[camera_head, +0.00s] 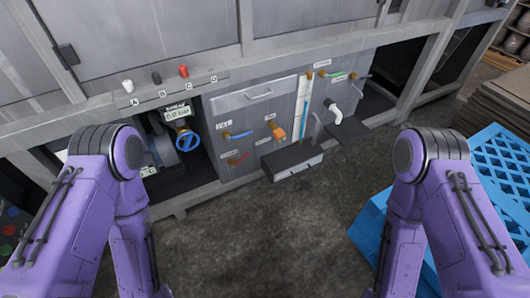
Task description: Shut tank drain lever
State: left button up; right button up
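A grey machine panel (257,108) across from me carries several small valve levers with white labels too small to read. I see a blue lever (240,135), a red lever (240,158), an orange lever (278,132) and a green lever (337,75). I cannot tell which one is the tank drain lever, nor whether it is open or shut. My two purple arms show at left and right, with their forearms pointing down and out at the bottom edge. Neither gripper is in view, and neither visible arm part touches the panel.
A blue round handwheel (187,147) sits in an opening left of the panel. A white bent pipe (333,109) and a dark box-like ledge (291,157) stick out low. A blue crate (496,172) stands at right. The concrete floor (265,235) ahead is clear.

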aim_at(233, 166)
jog(key=i, duration=0.9)
jog(key=u, duration=0.45)
